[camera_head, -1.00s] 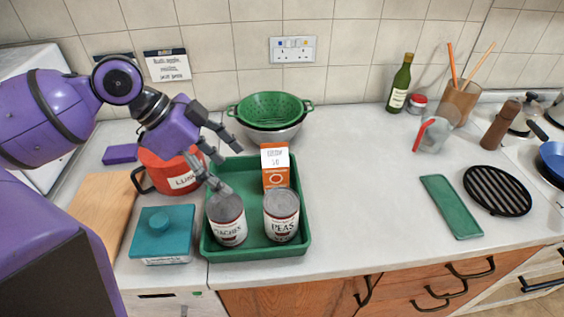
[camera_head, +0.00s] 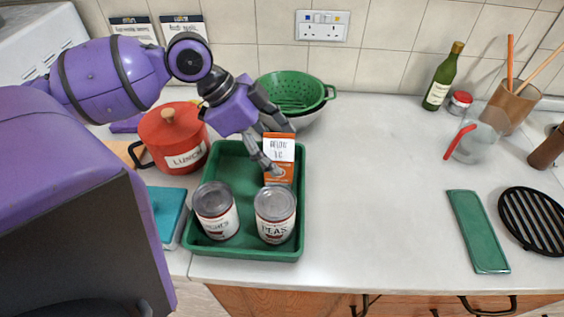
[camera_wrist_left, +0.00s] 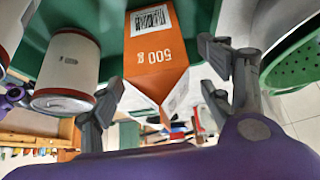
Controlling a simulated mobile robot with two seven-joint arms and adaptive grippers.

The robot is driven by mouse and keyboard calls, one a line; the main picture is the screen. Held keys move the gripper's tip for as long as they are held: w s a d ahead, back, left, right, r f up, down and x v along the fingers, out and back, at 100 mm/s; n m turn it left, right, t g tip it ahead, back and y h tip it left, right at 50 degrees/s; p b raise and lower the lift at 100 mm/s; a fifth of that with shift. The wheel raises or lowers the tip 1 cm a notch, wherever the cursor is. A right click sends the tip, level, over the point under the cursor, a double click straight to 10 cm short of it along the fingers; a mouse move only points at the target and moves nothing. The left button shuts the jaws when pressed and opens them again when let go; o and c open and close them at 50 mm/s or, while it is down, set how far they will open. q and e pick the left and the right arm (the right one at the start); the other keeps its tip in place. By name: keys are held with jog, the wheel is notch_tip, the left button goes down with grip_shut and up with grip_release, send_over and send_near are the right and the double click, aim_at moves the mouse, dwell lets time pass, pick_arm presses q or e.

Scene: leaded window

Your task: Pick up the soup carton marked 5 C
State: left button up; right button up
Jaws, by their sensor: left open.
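The soup carton (camera_head: 281,173) is orange with a white label on top that seems to read "BELOW 5 C". It stands upright in the green tray (camera_head: 221,251), at the back right. My left gripper (camera_head: 276,149) is open at the carton, its fingers partly covering the carton's left side. In the left wrist view, the carton (camera_wrist_left: 156,60), marked "500 g", lies between the spread fingers (camera_wrist_left: 160,88), with visible gaps on both sides. My right gripper is not in view.
A tomato or similar can (camera_head: 217,212) and a PEAS can (camera_head: 275,216) stand in front of the carton. A red LUNCH pot (camera_head: 183,157) is left of the tray, a green colander (camera_head: 290,90) behind.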

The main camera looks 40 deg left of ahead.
pick_arm(q)
jog(key=shift+x, duration=1.05)
jog(key=shift+r, duration=0.1)
jog(key=c, duration=1.8)
jog(key=shift+o, duration=0.2)
